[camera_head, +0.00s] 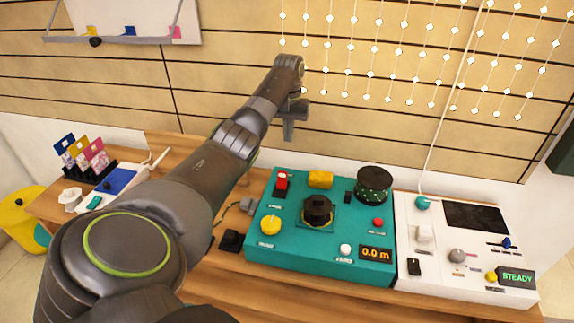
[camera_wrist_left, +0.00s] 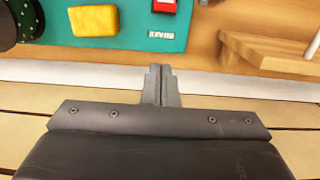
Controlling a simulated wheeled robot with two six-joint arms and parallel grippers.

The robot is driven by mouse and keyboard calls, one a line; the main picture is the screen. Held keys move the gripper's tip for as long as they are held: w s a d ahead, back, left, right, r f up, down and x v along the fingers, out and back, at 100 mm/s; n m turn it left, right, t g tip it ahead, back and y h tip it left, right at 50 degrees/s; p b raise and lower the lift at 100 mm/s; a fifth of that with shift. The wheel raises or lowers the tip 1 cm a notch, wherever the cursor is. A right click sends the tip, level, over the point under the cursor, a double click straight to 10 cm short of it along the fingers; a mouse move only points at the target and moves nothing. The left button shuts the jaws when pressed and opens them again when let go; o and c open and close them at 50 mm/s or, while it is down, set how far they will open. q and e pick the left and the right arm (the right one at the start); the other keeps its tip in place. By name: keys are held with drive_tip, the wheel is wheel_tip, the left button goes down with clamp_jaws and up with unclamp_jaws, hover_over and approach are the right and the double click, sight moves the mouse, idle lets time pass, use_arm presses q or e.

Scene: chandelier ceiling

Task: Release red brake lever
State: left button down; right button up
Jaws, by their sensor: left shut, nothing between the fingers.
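The red brake lever (camera_head: 282,183) stands at the back left of the teal control panel (camera_head: 258,254). In the left wrist view the red lever (camera_wrist_left: 164,4) is cut off by the top edge, above a label that reads BRAKE. My left gripper (camera_head: 289,138) is shut and empty, pointing down above and behind the lever, apart from it. Its closed fingertips (camera_wrist_left: 160,68) show over the strip behind the panel in the wrist view. My right gripper is not in view.
A yellow block (camera_head: 320,180), a black knob (camera_head: 317,208) and a dark spool (camera_head: 374,184) sit on the panel. A white console (camera_head: 430,285) stands to its right, its screen reading STEADY. Strings of crystals (camera_head: 400,60) hang in front of the slatted wall.

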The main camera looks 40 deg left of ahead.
sight(282, 180)
use_arm(q)
drive_tip(key=shift+f, duration=0.1)
